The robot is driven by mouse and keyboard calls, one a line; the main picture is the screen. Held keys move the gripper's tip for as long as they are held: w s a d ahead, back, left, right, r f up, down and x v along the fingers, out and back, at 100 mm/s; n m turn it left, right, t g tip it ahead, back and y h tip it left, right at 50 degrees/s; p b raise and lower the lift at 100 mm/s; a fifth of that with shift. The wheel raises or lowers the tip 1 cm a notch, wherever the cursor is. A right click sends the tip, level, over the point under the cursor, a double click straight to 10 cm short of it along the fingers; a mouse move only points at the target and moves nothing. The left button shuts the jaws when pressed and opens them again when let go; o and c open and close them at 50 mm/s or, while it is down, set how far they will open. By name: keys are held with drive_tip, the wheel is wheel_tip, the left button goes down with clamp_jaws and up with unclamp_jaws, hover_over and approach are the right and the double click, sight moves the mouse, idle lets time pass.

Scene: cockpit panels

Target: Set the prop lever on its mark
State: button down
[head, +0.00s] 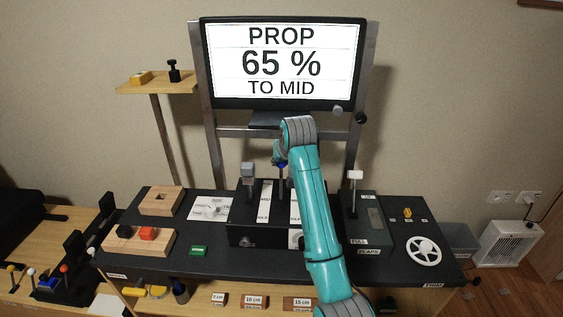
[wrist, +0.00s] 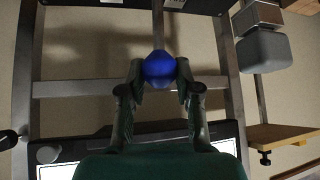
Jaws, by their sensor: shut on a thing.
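The prop lever's blue knob (head: 283,165) shows beside my teal arm in the head view, on a stem rising from the black lever box (head: 252,234). In the wrist view my gripper (wrist: 160,74) has its two fingers shut on the blue knob (wrist: 159,66), one on each side. My arm covers part of the box and its right-hand markings. A white strip beside the lever reads MID. The screen (head: 282,62) reads PROP 65 % TO MID.
A grey-knobbed lever (head: 248,172) stands left of the blue one, close by. A white-topped lever (head: 355,176) stands to the right on the flaps panel. A white wheel (head: 423,251) and wooden blocks (head: 161,201) lie farther out.

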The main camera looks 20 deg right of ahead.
drive_tip(key=shift+s+a+r+t+h, duration=0.15)
drive_tip(key=shift+s+a+t, duration=0.1)
drive_tip(key=shift+s+t, duration=0.4)
drive_tip(key=shift+s+a+f+t+h, duration=0.1)
drive_tip(key=shift+s+a+t+h, duration=0.1)
drive_tip(key=shift+s+t, duration=0.4)
drive_tip(key=shift+s, duration=0.1)
drive_tip(key=c, duration=0.8)
unclamp_jaws()
drive_tip(key=shift+r, duration=0.1)
drive_tip(key=v, duration=1.2)
drive_tip(key=shift+r, duration=0.1)
